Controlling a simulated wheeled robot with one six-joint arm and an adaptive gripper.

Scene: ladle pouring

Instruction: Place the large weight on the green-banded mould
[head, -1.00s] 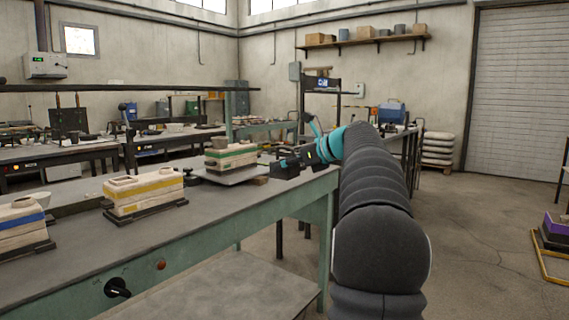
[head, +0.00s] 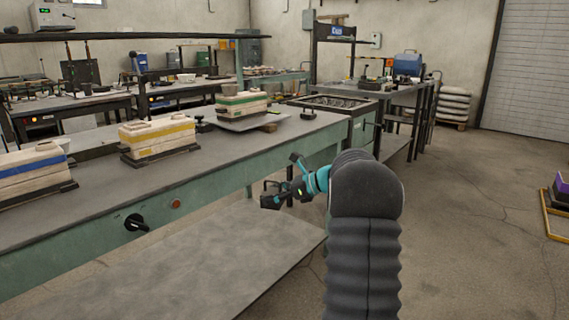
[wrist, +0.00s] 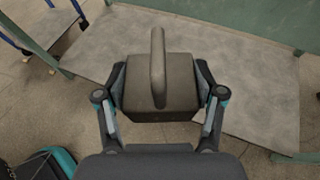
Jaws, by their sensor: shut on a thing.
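The large weight (wrist: 160,98) is a dark grey block with a loop handle on top. In the wrist view my gripper (wrist: 161,86) is shut on it, one finger at each side. In the head view my gripper (head: 280,192) holds it beside the bench's front, below the top and above the low shelf. The green-banded mould (head: 242,106) is a pale block with a green stripe, on a tilted-looking grey plate at the bench's far end. It stands beyond and above my gripper, apart from it. The mould is not in the wrist view.
A yellow-banded mould (head: 158,136) and a blue-banded mould (head: 30,170) stand nearer along the bench (head: 95,205). Small dark objects sit near the green-banded mould, one to its right (head: 308,113). A grey low shelf (head: 215,265) juts out below. The floor at right is mostly clear.

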